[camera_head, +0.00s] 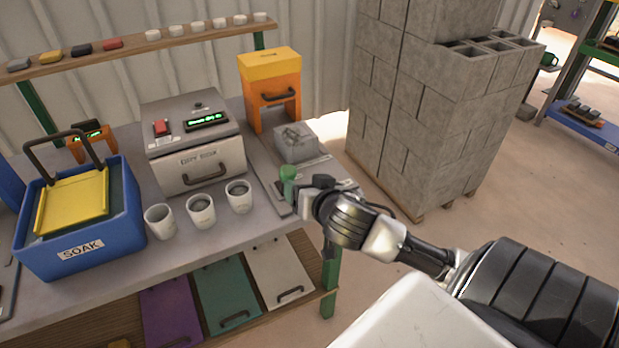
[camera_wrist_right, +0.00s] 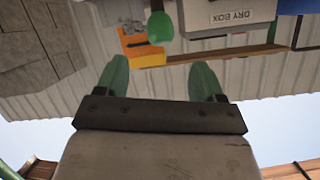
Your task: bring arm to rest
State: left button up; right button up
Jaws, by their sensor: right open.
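In the head view the fingers are mostly hidden by the wrist. My left gripper is in neither view.
The bench holds a blue SOAK tub (camera_head: 125,215), a grey dry box (camera_head: 180,165), several white cups (camera_head: 201,211) and an orange and yellow device (camera_head: 270,75). Stacked concrete blocks (camera_head: 420,130) stand behind my right arm. Open floor (camera_head: 510,190) lies to the right.

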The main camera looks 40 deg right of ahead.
jog(key=shift+s+a+r, duration=0.1)
jog(key=shift+s+r, duration=0.15)
jog(key=shift+s, duration=0.3)
